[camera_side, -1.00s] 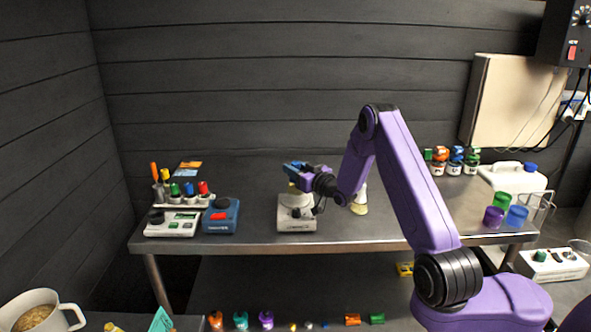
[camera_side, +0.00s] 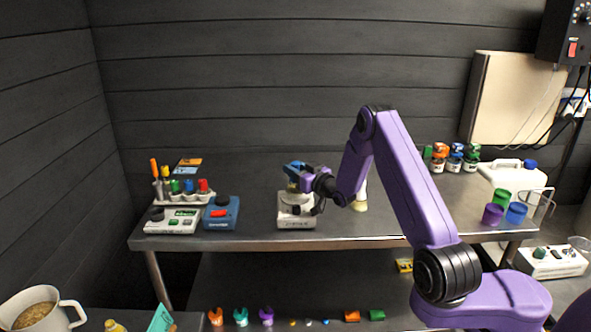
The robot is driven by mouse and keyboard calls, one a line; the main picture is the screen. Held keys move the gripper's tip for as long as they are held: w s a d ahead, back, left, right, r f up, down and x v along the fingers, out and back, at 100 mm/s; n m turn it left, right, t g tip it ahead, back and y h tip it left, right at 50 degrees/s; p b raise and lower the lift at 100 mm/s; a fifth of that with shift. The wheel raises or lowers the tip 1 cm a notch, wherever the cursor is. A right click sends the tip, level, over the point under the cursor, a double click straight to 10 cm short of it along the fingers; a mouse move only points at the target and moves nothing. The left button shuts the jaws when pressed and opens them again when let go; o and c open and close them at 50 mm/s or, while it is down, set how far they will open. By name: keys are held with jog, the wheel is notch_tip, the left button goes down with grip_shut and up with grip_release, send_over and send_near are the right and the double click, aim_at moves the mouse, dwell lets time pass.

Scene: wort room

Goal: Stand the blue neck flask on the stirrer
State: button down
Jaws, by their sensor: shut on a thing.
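The stirrer (camera_side: 296,220) is a white box on the steel table, near the middle of the table top. My gripper (camera_side: 294,172) is right above it, shut on the blue neck flask (camera_side: 293,187), which is mostly hidden by my gripper. A little of the flask's pale body shows below the jaws, over the stirrer's top. I cannot tell whether the flask's base touches the plate. Another flask (camera_side: 360,198) with pale yellow contents stands on the table to the right, partly behind my wrist.
A white device (camera_side: 171,222) and a blue device (camera_side: 221,213) stand left of the stirrer, with a rack of coloured-cap tubes (camera_side: 185,196) behind. Coloured beakers (camera_side: 493,214) and a white canister (camera_side: 515,178) are at the right. Table between the blue device and the stirrer is clear.

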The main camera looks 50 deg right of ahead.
jog(key=shift+r, duration=0.55)
jog(key=shift+r, duration=0.1)
dwell(0.8)
jog(key=shift+f, duration=0.8)
jog(key=c, duration=1.1)
grip_release()
jog(key=shift+o, duration=0.2)
jog(key=shift+f, duration=0.15)
